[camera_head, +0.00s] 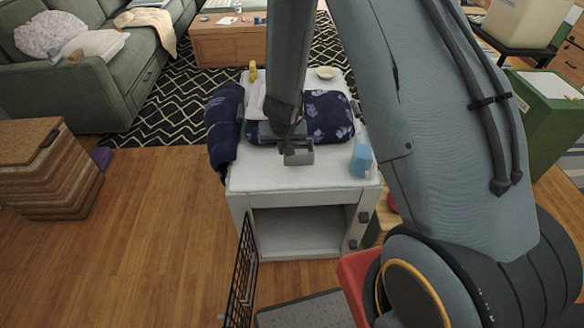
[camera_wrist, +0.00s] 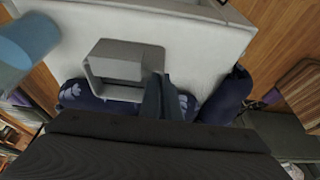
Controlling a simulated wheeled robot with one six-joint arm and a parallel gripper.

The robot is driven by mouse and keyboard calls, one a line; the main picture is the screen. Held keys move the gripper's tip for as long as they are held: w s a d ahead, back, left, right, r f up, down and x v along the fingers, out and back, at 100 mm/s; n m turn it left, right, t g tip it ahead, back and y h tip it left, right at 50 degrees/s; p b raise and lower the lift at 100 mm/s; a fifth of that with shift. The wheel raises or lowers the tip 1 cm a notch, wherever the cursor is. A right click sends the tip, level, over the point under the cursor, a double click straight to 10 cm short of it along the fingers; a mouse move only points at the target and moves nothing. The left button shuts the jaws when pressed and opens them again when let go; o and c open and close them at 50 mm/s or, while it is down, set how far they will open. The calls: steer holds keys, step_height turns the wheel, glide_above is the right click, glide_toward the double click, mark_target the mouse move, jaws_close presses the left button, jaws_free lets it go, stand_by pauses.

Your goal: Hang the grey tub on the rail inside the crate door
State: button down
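The small grey tub (camera_head: 299,153) is over the white crate top, just below my gripper (camera_head: 285,135). In the wrist view the tub (camera_wrist: 98,67) shows as a hollow box, and my gripper's dark fingers (camera_wrist: 166,97) are close together at its right wall, seemingly shut on it. Whether the tub touches the top is hard to tell. The white crate (camera_head: 240,205) has an open, empty front. Its black wire door (camera_head: 243,275) stands swung open at the front left. A rail on the door cannot be made out clearly.
On the crate top are a dark blue patterned cushion (camera_head: 328,115), a blue bottle (camera_head: 361,158) and a small bowl (camera_head: 326,73). A dark blue roll (camera_head: 223,130) hangs at the left edge. A red object (camera_head: 358,278) and grey mat (camera_head: 305,312) are in front.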

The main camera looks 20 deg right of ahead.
steer(key=f, duration=0.4)
steer(key=shift+w+f, duration=0.25)
steer(key=shift+f, duration=0.1)
steer(key=shift+f+p, duration=0.3)
steer(key=shift+f, duration=2.3)
steer(key=shift+f, duration=0.1)
steer(key=c, duration=2.4)
jaws_free()
steer(key=shift+f, duration=0.1)
steer(key=shift+c, duration=0.2)
steer(key=o, duration=0.4)
steer(key=shift+o, duration=0.2)
